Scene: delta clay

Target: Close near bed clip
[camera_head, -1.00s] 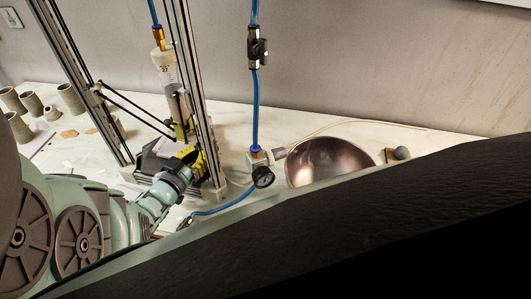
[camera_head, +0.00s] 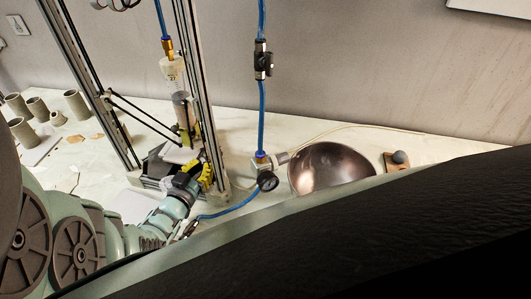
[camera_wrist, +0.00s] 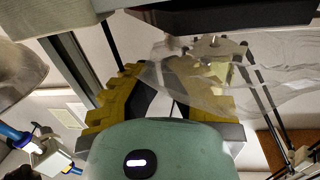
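The delta clay printer stands at the left of centre in the head view, with a pale flat piece, seemingly its bed (camera_head: 180,154), low between its posts. My gripper (camera_head: 199,174) is at the printer's base, just in front of this piece and beside the right post. Its yellow toothed fingers (camera_wrist: 158,80) show in the wrist view, slanting towards each other. Dark and grey shapes lie between them, and I cannot tell whether they grip anything. I cannot make out the near bed clip; my gripper may hide it.
The clay syringe (camera_head: 174,77) hangs above the bed. The right post (camera_head: 205,125) stands close to my gripper. Clay pots (camera_head: 37,106) stand at the far left.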

